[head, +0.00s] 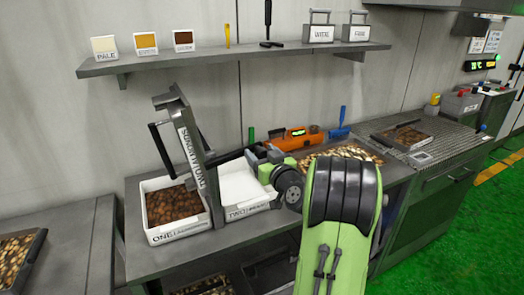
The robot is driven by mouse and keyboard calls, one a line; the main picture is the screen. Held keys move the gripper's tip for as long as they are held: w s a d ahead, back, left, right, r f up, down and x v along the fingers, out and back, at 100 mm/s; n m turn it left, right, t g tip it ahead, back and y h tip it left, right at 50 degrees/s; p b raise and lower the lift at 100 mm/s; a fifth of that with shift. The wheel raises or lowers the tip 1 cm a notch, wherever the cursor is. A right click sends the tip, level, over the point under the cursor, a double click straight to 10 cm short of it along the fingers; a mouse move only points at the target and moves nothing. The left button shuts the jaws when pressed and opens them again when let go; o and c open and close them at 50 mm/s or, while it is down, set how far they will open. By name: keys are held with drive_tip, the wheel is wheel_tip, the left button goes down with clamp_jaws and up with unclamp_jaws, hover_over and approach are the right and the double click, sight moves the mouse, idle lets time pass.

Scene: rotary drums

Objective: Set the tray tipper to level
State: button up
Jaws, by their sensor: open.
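The tray tipper (183,125) is a dark frame with a white lettered label, standing steeply tilted, not level, on the bench. A black bar handle (160,147) sticks out on its left side. Its foot comes down between a white bin marked ONE (180,232), holding brown pieces, and a white bin marked TWO (247,208), which looks empty. My gripper (228,157) reaches in from the right, just beside the tipper's right face. It is open and holds nothing that I can see. Whether a finger touches the frame cannot be told.
A shelf (240,58) with small sample boxes and two metal boxes runs above the bench. Behind my gripper lie an orange level-like tool (290,138) and a blue-handled tool (340,122). A mesh-topped counter (445,138) stands at the right.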

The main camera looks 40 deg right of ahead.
clamp_jaws()
idle(0.3)
drive_tip(key=shift+d+f, duration=0.1)
